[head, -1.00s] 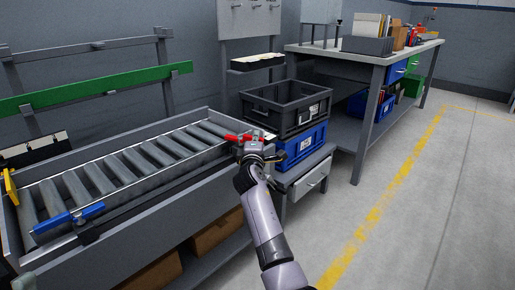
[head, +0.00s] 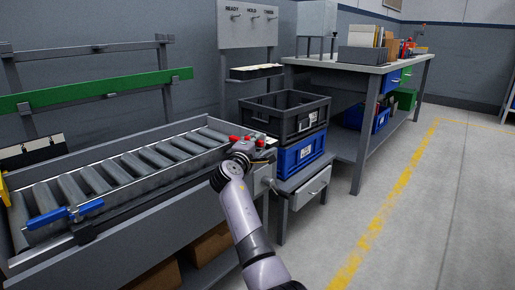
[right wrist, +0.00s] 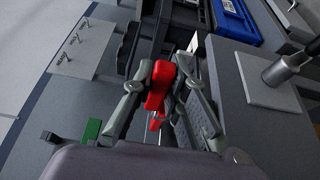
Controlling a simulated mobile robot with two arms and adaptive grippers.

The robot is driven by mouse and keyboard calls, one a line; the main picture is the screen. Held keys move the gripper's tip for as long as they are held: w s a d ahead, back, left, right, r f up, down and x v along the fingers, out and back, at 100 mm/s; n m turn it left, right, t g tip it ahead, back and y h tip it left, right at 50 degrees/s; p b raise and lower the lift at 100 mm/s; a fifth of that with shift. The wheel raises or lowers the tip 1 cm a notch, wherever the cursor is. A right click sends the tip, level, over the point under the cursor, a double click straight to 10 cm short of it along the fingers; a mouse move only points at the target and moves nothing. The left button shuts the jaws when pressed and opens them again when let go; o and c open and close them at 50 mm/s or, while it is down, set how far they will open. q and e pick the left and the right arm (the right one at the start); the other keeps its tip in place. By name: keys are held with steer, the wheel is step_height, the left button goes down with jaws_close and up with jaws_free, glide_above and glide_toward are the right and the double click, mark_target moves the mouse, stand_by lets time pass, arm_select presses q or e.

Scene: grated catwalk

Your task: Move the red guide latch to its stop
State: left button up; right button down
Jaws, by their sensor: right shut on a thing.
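The red guide latch (head: 260,143) is at the far right end of the roller conveyor, with only small red parts showing around my gripper in the head view. My right gripper (head: 252,147) is over it and hides most of it. In the right wrist view the red latch (right wrist: 158,88) lies between the two fingers of my right gripper (right wrist: 170,72), which is shut on it. The latch's pivot and its stop cannot be made out. My left gripper is not in view.
A blue latch (head: 62,216) sits on the near side of the roller conveyor (head: 110,168). A black crate (head: 283,122) stacked on a blue crate (head: 303,153) stands just beyond my gripper. The floor at right is clear.

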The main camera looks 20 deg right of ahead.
stand_by(0.3)
steer(key=c, duration=1.6)
jaws_free()
steer(key=shift+o, duration=0.2)
steer(key=shift+s+a, duration=0.1)
steer(key=v, duration=0.7)
steer(key=shift+a, duration=0.15)
steer(key=shift+s, duration=0.1)
